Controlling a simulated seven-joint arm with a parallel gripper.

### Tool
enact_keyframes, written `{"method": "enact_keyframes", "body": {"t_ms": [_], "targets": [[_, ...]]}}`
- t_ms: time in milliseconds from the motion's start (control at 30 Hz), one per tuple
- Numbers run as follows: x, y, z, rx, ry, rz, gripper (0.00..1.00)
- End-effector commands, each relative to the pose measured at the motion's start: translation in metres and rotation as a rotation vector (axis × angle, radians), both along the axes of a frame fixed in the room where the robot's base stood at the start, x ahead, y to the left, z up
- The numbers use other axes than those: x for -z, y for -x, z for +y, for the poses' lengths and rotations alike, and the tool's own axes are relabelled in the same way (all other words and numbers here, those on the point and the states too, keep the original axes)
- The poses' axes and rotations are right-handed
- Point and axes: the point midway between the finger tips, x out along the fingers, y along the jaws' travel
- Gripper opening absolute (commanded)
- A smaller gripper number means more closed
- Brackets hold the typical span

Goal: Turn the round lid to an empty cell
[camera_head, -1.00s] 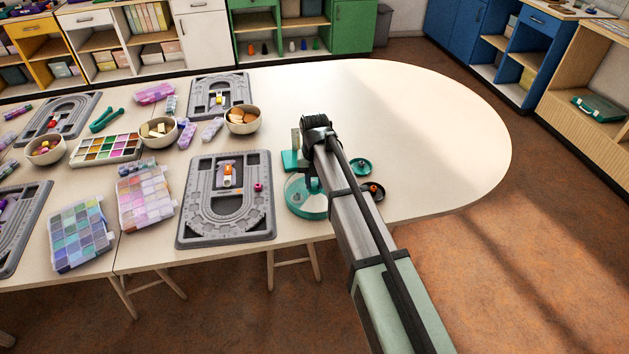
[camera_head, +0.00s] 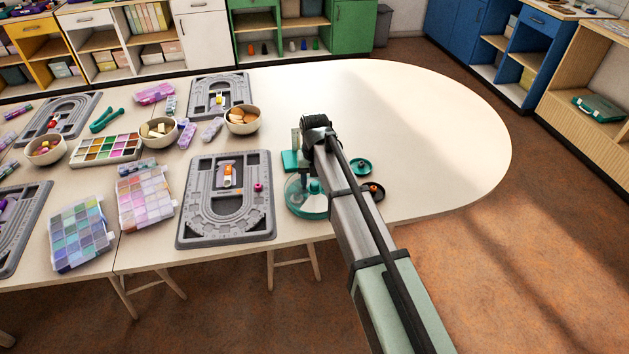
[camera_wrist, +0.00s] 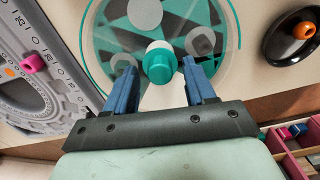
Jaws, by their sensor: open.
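The round lid (camera_wrist: 185,98) is a clear disc on a teal round box, seen close up in the wrist view. A teal and white knob (camera_wrist: 158,58) stands at its middle. Grey-white round shapes and teal and dark wedges show through or around the disc. Which cell lies under the lid's opening I cannot tell. My gripper (camera_wrist: 160,78) is open, its blue fingers on either side of the knob, with gaps visible. In the head view the box (camera_head: 306,200) stands near the table's front edge, partly hidden by my arm.
A grey bead board (camera_head: 190,225) with a pink bead lies left of the box. A black dish with an orange bead (camera_wrist: 303,32) sits to the right, with a teal dish (camera_head: 361,166) behind it. The table's right side (camera_head: 440,135) is clear.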

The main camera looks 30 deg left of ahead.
Motion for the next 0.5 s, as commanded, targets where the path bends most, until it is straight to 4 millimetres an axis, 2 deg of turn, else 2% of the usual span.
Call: {"method": "enact_keyframes", "body": {"t_ms": [267,500], "targets": [[-0.005,0.000,0.000,0.000,-0.001,-0.001,0.55],[-0.037,0.000,0.000,0.000,-0.001,-0.002,0.55]]}}
